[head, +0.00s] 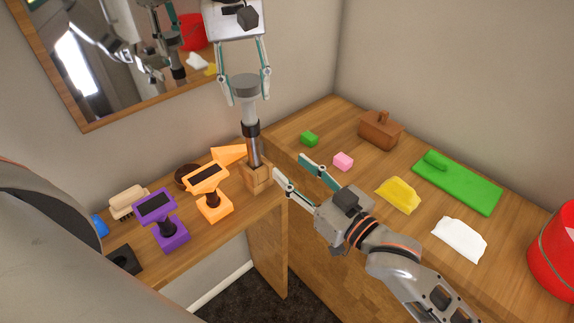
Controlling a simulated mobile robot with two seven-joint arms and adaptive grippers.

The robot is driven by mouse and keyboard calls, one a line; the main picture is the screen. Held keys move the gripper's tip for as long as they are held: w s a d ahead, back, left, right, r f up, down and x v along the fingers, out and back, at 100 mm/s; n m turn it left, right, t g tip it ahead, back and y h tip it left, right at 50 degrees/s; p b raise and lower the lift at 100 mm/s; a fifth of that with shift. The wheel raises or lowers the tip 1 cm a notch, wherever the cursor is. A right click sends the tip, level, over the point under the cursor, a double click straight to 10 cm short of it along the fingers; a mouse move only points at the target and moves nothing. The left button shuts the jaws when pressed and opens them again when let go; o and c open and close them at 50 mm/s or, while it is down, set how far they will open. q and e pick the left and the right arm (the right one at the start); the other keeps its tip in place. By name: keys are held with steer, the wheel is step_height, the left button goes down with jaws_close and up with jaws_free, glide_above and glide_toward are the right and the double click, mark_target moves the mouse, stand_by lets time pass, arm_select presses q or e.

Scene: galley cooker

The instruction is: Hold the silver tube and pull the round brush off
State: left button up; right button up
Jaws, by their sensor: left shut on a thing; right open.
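The silver tube (254,152) stands upright in a wooden block (259,178) on the narrow shelf. A dark collar is around its upper part. Above the collar sits the round brush (246,88), with a dark grey round top and a paler neck. My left gripper (247,100) comes down from above, with its fingers on both sides of the brush's round top, shut on it. My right gripper (289,165) is open and empty, just right of the tube's lower part, with its fingertips pointing up and left. The brush and tube look joined in line.
On the shelf stand an orange device (213,190), a purple device (162,220), a wooden brush (129,202) and a black block (124,260). The right counter holds cloths, sponges, a brown box (380,130) and a red bucket (555,250). A mirror (85,110) hangs behind.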

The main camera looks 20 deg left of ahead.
mark_target(256, 142)
steer(key=shift+n+g, duration=0.5)
steer(key=x, duration=0.4)
steer(key=r+x, duration=0.1)
steer(key=x, duration=0.4)
steer(key=s+r+x, duration=0.1)
steer(key=x, duration=0.3)
steer(key=shift+a, duration=0.45)
jaws_close()
steer(key=shift+s, duration=0.1)
